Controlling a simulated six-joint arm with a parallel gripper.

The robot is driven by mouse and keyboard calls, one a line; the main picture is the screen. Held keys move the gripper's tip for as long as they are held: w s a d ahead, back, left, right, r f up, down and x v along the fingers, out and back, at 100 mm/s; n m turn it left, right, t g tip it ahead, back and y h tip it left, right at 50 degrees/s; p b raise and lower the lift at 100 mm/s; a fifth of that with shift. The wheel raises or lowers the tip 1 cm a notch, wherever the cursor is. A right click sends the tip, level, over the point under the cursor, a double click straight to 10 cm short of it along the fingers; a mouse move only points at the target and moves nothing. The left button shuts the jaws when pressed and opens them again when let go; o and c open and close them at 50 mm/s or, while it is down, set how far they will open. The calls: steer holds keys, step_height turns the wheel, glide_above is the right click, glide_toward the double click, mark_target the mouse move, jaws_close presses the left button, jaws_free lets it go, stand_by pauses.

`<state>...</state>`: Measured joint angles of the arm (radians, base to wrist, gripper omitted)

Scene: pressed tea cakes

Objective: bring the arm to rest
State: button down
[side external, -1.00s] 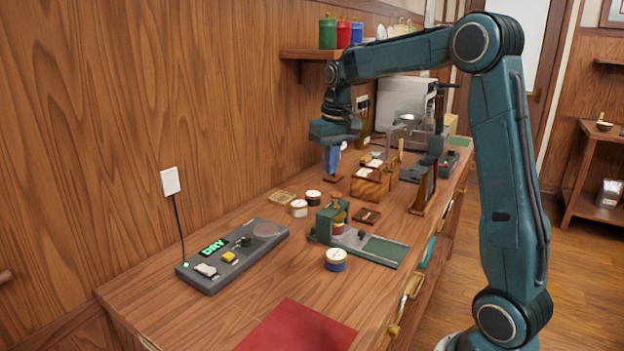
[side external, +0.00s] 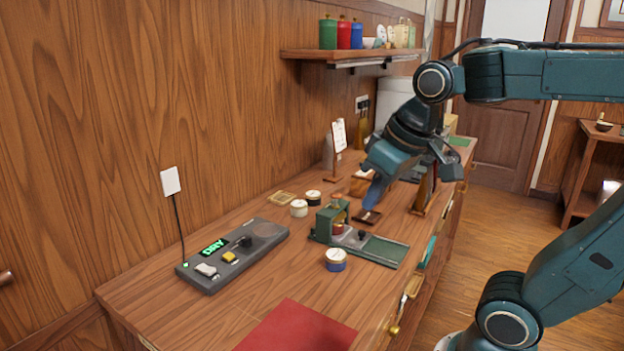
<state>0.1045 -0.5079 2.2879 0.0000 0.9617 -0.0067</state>
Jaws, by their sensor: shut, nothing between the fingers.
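My gripper (side external: 372,200) is in the side external view, right of the middle. It is shut and empty, tilted down and to the left. My arm is bent, with the forearm crossing the upper right of the picture.
A grey panel with a green display (side external: 232,258) lies front left, and a red mat (side external: 298,330) lies at the front edge. Several small round tins, one blue and white (side external: 335,260), stand near the press. A wooden stand with a card (side external: 338,140) is behind. A wall shelf (side external: 350,53) holds canisters.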

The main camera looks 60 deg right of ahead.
steer(key=s+a+f+n+t, duration=0.1)
steer(key=s+a+f, duration=0.1)
steer(key=s, duration=0.3)
steer(key=shift+s+a+f, duration=0.25)
steer(key=shift+s+f, duration=0.1)
steer(key=shift+f, duration=0.1)
